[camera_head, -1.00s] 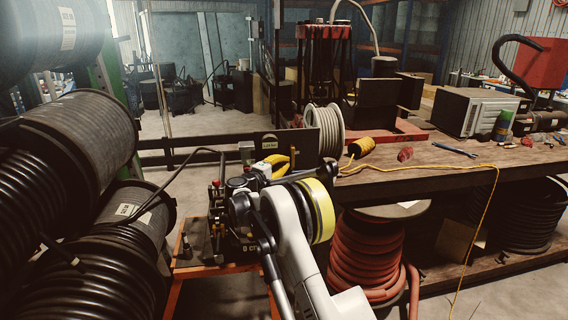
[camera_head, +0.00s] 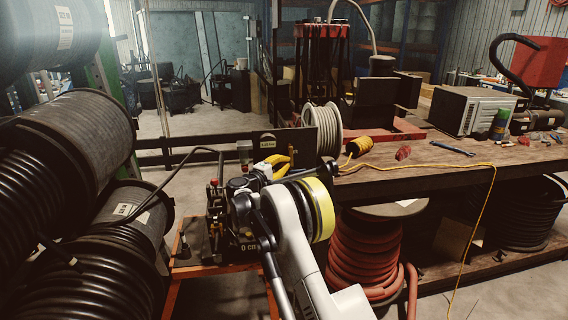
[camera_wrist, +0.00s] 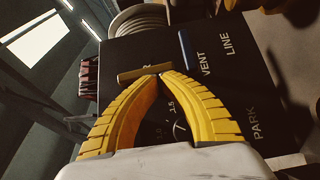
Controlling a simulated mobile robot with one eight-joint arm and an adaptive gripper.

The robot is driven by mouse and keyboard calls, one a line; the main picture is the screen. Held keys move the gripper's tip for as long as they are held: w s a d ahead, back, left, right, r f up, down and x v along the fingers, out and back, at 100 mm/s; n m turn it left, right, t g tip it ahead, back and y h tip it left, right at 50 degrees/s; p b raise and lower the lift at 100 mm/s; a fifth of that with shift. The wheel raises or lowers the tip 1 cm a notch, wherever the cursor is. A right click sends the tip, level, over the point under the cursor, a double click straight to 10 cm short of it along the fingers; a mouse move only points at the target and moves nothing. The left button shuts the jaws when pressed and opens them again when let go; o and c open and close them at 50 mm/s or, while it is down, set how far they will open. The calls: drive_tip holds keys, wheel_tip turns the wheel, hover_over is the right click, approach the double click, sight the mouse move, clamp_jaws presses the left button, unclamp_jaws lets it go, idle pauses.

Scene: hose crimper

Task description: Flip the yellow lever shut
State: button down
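My gripper (camera_wrist: 159,76) has yellow ribbed fingers whose tips come together in the wrist view. It looks shut. A short tan-yellow bar (camera_wrist: 136,75), which may be the yellow lever, lies right at the fingertips. I cannot tell whether they touch it or it lies just beyond them. Behind is a dark panel (camera_wrist: 231,50) with the words VENT, LINE and PARK. A dial (camera_wrist: 180,129) shows partly between the fingers. In the head view my gripper (camera_head: 289,154) is by the small machine (camera_head: 232,240), and the lever cannot be made out there.
A blue bar (camera_wrist: 186,48) stands on the panel near the right fingertip. Black hose reels (camera_head: 75,140) crowd the left. A wooden bench (camera_head: 440,165) with a grey reel (camera_head: 325,128) and a yellow cord (camera_head: 430,166) is on the right. A red hose coil (camera_head: 362,255) sits below.

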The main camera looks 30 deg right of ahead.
drive_tip(key=shift+d+f, duration=0.1)
drive_tip(key=shift+d, duration=0.1)
drive_tip(key=shift+s+d+f, duration=0.1)
drive_tip(key=shift+s+d, duration=0.1)
drive_tip(key=shift+d, duration=0.45)
drive_tip(key=shift+s+d+f, duration=0.1)
drive_tip(key=shift+s+d, duration=0.1)
drive_tip(key=shift+d, duration=0.45)
drive_tip(key=shift+s+d+b, duration=0.1)
drive_tip(key=shift+d+b, duration=0.15)
drive_tip(key=shift+b, duration=0.05)
drive_tip(key=shift+s+d+r+n+t+h+b, duration=0.1)
drive_tip(key=shift+d+n+t+h+b, duration=0.1)
drive_tip(key=shift+d+n+t+h, duration=0.3)
drive_tip(key=shift+s+d+r+n+t+h+b, duration=0.1)
drive_tip(key=shift+n+t+h+b, duration=0.15)
drive_tip(key=shift+n, duration=0.45)
drive_tip(key=shift+s+d+r, duration=0.1)
drive_tip(key=shift+d+r, duration=0.35)
drive_tip(key=shift+r, duration=0.05)
drive_tip(key=shift+f, duration=0.1)
